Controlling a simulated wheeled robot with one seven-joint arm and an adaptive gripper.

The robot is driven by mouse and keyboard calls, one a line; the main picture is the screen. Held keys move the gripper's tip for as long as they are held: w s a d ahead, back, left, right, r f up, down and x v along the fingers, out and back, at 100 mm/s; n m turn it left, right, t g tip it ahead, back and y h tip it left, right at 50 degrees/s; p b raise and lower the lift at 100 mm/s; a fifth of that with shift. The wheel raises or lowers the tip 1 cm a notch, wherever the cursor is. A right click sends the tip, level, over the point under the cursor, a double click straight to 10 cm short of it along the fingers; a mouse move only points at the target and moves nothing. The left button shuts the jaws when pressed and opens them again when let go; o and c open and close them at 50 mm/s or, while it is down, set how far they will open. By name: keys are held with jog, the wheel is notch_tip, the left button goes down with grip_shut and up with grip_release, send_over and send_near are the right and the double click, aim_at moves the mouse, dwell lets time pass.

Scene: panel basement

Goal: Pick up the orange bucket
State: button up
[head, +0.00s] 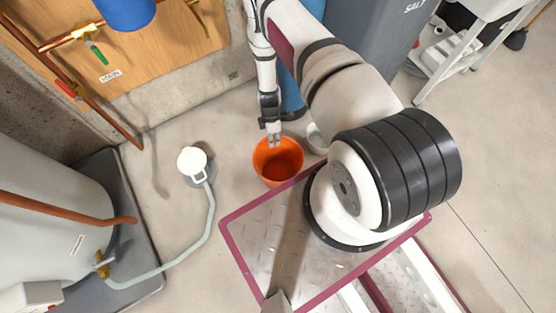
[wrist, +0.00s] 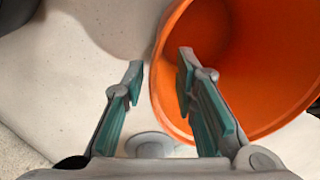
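The orange bucket (head: 278,162) stands upright on the floor, open at the top, just beyond my base plate in the head view. In the wrist view the orange bucket (wrist: 240,60) fills the upper right, with its rim curving down between my fingers. My gripper (head: 273,141) is at the bucket's far rim in the head view. In the wrist view my gripper (wrist: 160,68) has its fingers apart, the left one outside the bucket and the right one over its opening. The rim lies between them; no contact shows. The bucket's base is hidden.
A white round fitting (head: 192,161) with a pale hose sits left of the bucket. A large grey tank (head: 50,235) stands further left. A white container (head: 316,138) is close on the bucket's right, and a blue cylinder (head: 291,95) stands behind.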

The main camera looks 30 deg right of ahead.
jog(key=f, duration=0.2)
jog(key=f+b, duration=0.1)
jog(key=f, duration=0.1)
jog(key=shift+s+a+f+b, duration=0.1)
jog(key=shift+a+b, duration=0.1)
jog(key=shift+b, duration=0.1)
jog(key=shift+c, duration=0.2)
grip_shut()
